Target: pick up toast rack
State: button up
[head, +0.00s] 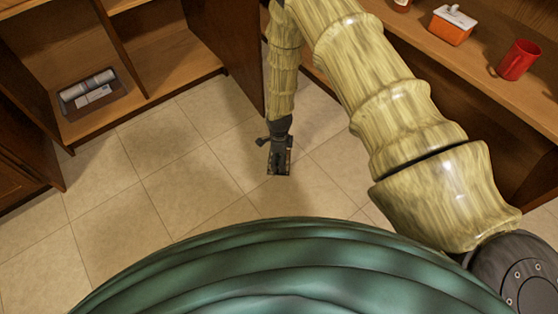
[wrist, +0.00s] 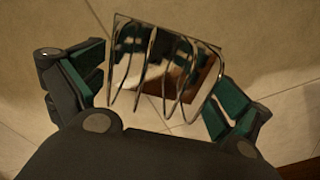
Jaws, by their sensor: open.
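The toast rack (wrist: 165,72) is a shiny metal piece with a row of curved wire loops and a mirror-like base. In the wrist view it sits between the two green-padded fingers of my gripper (wrist: 158,90). The fingers are spread on either side of it, the left one close to its edge. I cannot tell whether either finger touches it. In the head view my gripper (head: 280,160) points down over the tiled floor, and a small dark, partly shiny shape there may be the rack, mostly hidden.
A wooden counter at the upper right carries a red mug (head: 519,60) and an orange box with a white lid (head: 452,24). An open cabinet shelf at the left holds a dark tray (head: 70,104) with white items. The tiled floor (head: 150,215) around my gripper is clear.

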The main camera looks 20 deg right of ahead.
jog(key=c, duration=1.3)
